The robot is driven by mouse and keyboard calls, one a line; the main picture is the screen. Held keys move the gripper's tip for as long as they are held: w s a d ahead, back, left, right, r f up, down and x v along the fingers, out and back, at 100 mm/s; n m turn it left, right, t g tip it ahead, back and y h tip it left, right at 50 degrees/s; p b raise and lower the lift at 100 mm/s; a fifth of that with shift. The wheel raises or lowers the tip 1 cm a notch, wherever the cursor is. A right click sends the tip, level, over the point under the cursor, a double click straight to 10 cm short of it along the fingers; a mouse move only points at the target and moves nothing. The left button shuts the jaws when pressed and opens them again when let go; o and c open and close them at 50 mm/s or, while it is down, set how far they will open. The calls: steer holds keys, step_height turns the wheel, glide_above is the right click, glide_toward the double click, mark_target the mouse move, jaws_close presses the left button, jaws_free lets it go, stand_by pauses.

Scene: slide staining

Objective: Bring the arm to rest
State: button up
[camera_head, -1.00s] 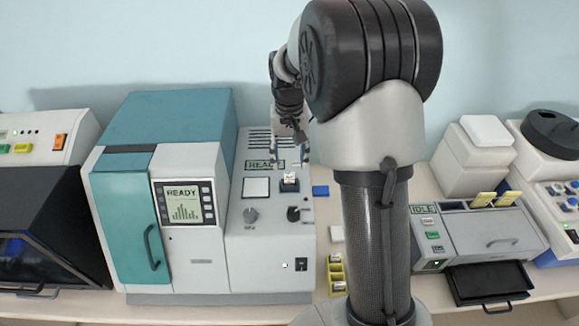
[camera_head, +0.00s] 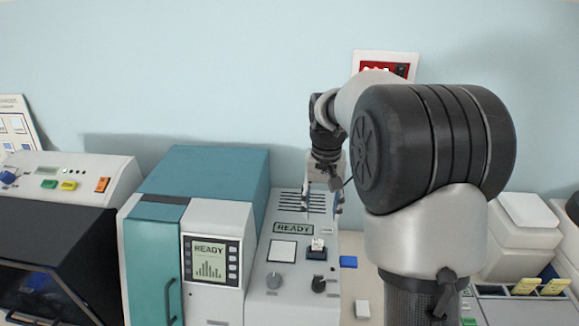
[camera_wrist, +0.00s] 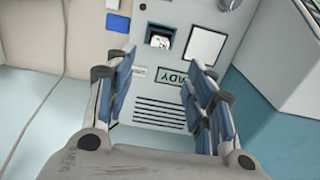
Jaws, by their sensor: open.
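My gripper (camera_wrist: 158,95) is open and empty in the wrist view, its blue-padded fingers wide apart. It hangs above the rear of the grey panel of the teal instrument, over the vent slots (camera_wrist: 165,115). In the head view my gripper (camera_head: 322,205) is small and partly hidden by my wrist, above the same panel. A small white item (camera_head: 317,244) sits in a dark holder in front of it; it also shows in the wrist view (camera_wrist: 158,42).
The teal instrument (camera_head: 205,175) reads READY. A white square pad (camera_head: 282,251), knobs and a blue block (camera_head: 348,262) lie near. A black-fronted machine (camera_head: 50,250) stands left. Yellow-tabbed equipment (camera_head: 540,287) is at the right. A red-and-white wall box (camera_head: 384,64) hangs behind my arm.

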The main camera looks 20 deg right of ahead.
steer(key=s+a+f+n+t+b, duration=0.1)
steer(key=s+a+b, duration=0.2)
steer(key=s+b, duration=0.35)
steer(key=s+a+f+n+t+b, duration=0.1)
steer(key=s+a+b, duration=0.35)
steer(key=s, duration=0.35)
steer(key=s+a+f+n+t+b, duration=0.2)
steer(key=s+f+b, duration=0.6)
steer(key=s+f, duration=0.2)
steer(key=shift+s+a+f+n+t+b, duration=0.3)
steer(key=shift+s+a+f+b, duration=0.05)
steer(key=shift+s, duration=0.9)
